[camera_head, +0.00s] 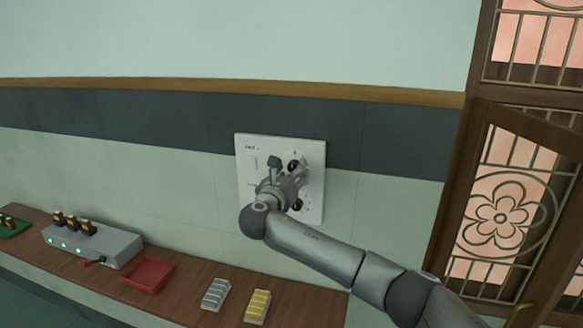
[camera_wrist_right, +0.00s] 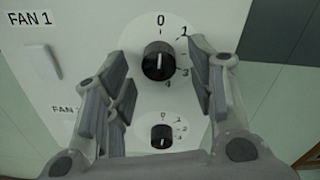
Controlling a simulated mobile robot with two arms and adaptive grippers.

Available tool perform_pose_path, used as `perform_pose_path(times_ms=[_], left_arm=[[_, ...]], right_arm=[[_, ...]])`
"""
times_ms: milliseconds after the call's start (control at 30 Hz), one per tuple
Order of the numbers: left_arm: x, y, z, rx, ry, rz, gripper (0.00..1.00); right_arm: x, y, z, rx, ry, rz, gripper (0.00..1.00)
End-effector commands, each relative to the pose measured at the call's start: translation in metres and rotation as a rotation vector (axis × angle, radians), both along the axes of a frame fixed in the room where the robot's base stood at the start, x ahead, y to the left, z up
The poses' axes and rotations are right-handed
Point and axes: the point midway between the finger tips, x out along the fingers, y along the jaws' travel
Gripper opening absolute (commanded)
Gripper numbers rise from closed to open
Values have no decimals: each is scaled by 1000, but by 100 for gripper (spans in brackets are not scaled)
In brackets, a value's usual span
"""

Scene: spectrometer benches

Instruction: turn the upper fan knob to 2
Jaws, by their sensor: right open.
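The upper fan knob (camera_wrist_right: 158,60) is round and black on a white dial marked 0 at the top and 1, 2, 3 down the right side. Its white pointer line points up at 0. In the head view the upper knob (camera_head: 294,166) shows partly behind my right gripper (camera_head: 284,174). In the right wrist view my right gripper (camera_wrist_right: 156,88) is open, with its fingers left and right of the upper knob and visible gaps on both sides. How near the fingertips are to the panel is unclear. My left gripper is out of view.
The lower knob (camera_wrist_right: 161,136) sits just below, between the finger bases in the picture. The white panel (camera_head: 314,151) has a switch (camera_wrist_right: 42,60) near FAN 1. Below stands a wooden bench (camera_head: 190,292) with a red tray (camera_head: 148,274). A lattice door (camera_head: 480,150) is right.

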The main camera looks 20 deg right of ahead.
Motion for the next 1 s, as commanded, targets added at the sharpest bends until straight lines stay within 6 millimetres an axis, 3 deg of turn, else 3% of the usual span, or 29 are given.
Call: perform_pose_path(times_ms=[433,800,1000], left_arm=[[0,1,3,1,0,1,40],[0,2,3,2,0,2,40],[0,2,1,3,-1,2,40]], right_arm=[[6,-4,-1,0,0,1,51],[5,-3,-1,1,1,1,5],[5,-3,-1,13,-7,1,5]])
